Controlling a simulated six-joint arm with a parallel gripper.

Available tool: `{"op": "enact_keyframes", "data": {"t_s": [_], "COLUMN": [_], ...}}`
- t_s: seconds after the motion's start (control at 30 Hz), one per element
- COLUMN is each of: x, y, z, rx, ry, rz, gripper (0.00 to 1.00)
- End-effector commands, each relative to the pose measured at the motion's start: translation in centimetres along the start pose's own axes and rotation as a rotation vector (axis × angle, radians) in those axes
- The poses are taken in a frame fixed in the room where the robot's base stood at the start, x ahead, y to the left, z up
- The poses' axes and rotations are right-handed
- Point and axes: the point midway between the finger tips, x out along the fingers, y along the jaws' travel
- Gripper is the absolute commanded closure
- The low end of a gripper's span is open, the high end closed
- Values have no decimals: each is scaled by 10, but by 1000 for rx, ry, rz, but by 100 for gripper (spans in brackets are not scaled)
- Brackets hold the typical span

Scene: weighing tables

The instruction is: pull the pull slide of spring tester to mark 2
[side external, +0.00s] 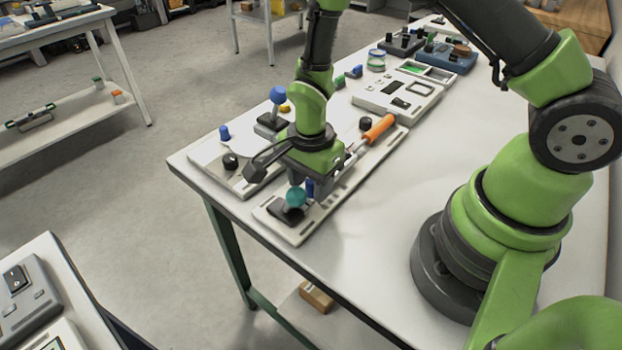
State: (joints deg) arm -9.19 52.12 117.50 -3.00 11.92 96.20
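A long pale panel (318,222) lies near the table's front left corner. It carries a teal ball knob (296,197) on a dark base at its near end and an orange handle (378,128) towards its far end. It may be the spring tester; I cannot read a label or scale marks. My gripper (318,186) points down low over the middle of this panel, just beyond the teal knob. A small blue part (310,186) shows beside or below the gripper; I cannot tell whether they touch. The fingertips and any pull slide are mostly hidden.
Left of my gripper, another pale panel (212,160) carries a blue ball lever (278,96) and knobs. A pale device with dark windows (397,97) stands behind. More devices stand at the table's far end. The white tabletop (370,235) is clear between the panel and my base.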

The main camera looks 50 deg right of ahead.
Motion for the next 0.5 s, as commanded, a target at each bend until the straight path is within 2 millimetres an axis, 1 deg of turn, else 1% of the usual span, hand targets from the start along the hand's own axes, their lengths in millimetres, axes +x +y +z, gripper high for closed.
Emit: {"op": "enact_keyframes", "data": {"t_s": [0.17, 0.27, 0.37, 0.5], "x": [-3, -12, -29, -56], "y": [0, -1, -1, -1], "z": [0, 0, 0, 0], "rx": [0, 0, 0, 0], "ry": [0, 0, -1, -1], "rz": [-1, -3, -5, -6], "gripper": [54, 54, 54, 54]}}
